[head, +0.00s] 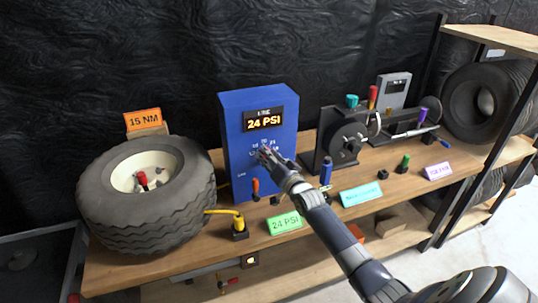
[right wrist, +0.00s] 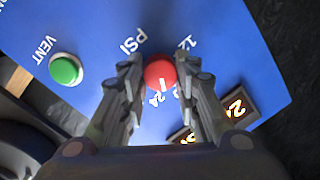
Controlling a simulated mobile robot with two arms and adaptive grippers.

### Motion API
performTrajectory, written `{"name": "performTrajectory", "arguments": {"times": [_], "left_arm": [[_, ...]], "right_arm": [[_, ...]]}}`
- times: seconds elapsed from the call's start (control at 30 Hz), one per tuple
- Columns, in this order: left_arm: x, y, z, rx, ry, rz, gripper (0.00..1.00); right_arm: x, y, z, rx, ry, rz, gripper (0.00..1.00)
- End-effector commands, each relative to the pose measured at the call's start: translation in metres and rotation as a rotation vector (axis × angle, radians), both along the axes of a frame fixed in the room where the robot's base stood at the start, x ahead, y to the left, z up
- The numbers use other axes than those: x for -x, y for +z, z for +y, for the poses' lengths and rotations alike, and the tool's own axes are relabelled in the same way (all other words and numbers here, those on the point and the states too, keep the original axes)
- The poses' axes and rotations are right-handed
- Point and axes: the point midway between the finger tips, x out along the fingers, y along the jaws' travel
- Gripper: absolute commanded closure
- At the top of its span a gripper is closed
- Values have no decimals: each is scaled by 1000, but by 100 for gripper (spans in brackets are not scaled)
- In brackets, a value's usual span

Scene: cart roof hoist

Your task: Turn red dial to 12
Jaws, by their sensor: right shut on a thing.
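A blue inflator box (head: 258,110) stands on the bench, and its display (head: 263,119) reads 24 PSI. The red dial (right wrist: 160,72) is on its front face. My right gripper (head: 266,153) reaches the box front and hides most of the dial in the head view. In the right wrist view my fingers (right wrist: 160,78) are shut on the dial from both sides. The dial's white mark points toward the printed 24, low in that view; a 12 is printed at the upper right. My left gripper is not in view.
A green VENT button (right wrist: 65,70) is beside the dial. A large tyre (head: 145,195) lies left of the box. A yellow hose fitting (head: 239,226) and a green 24 PSI card (head: 285,223) are in front. A black hub rig (head: 345,140) stands to the right.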

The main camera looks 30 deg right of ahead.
Motion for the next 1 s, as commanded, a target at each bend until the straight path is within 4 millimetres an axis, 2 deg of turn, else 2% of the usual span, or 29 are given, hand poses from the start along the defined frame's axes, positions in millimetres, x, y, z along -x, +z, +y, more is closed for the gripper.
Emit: {"name": "performTrajectory", "arguments": {"times": [0.1, 0.5, 1.0], "left_arm": [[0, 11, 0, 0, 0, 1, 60], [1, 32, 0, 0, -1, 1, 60], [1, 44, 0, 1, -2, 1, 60]], "right_arm": [[0, 3, 0, 108, 0, 28, 95], [0, 3, 1, 478, 0, 116, 95], [0, 2, 2, 941, 0, 229, 95]]}}
